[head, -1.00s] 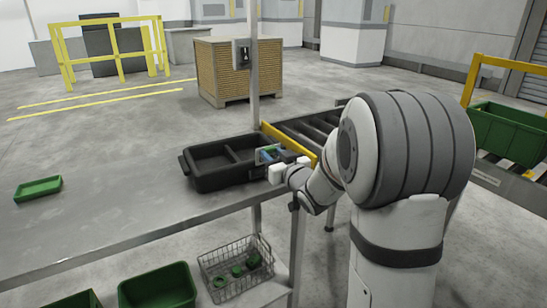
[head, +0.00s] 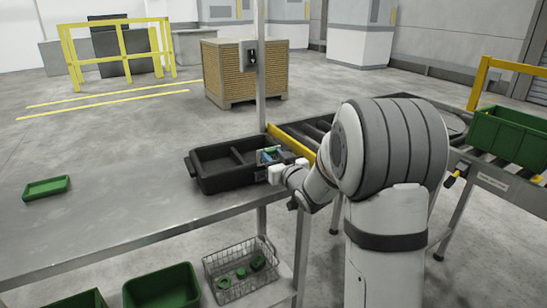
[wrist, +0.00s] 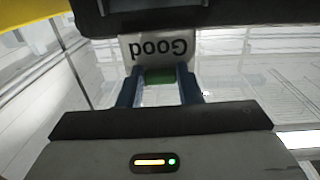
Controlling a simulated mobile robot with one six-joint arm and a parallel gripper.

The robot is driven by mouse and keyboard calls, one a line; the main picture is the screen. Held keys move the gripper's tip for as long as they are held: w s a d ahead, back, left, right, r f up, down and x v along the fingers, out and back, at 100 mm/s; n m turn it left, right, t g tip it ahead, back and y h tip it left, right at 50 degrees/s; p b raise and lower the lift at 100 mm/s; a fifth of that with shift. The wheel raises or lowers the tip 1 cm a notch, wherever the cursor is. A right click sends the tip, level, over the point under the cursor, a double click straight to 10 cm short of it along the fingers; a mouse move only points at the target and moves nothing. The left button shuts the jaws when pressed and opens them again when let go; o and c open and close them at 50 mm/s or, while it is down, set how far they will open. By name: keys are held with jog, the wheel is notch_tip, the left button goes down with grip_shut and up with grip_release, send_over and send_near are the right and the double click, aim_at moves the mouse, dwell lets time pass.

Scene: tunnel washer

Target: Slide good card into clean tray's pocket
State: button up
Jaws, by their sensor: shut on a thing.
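The good card (wrist: 158,47) shows in the wrist view, pale with the word "Good" upside down. My gripper (wrist: 160,77) has its two blue fingers shut on the card's green lower part (wrist: 160,76). The card's top edge meets the dark tray wall (wrist: 140,20); I cannot tell whether it is inside the pocket. In the head view the black clean tray (head: 212,181) sits at the right end of the table, with a divider inside. My gripper (head: 270,156) is at the tray's right end, and the pocket itself is hidden.
A green shallow tray (head: 47,188) lies on the left of the metal table (head: 120,222). A yellow bar (head: 290,144) and a roller conveyor stand behind the black tray. A post (head: 261,70) rises close by. A wire basket (head: 240,270) and green bins (head: 160,288) are below.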

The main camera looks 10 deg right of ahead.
jog(key=shift+f+b, duration=0.45)
jog(key=shift+f, duration=0.55)
jog(key=shift+f+b, duration=0.45)
jog(key=shift+b, duration=0.3)
jog(key=shift+f+b, duration=0.1)
jog(key=shift+b, duration=0.25)
jog(key=shift+f+b, duration=0.35)
jog(key=shift+b, duration=0.25)
jog(key=shift+f+b, duration=0.45)
jog(key=shift+b, duration=0.15)
jog(key=o, duration=1.1)
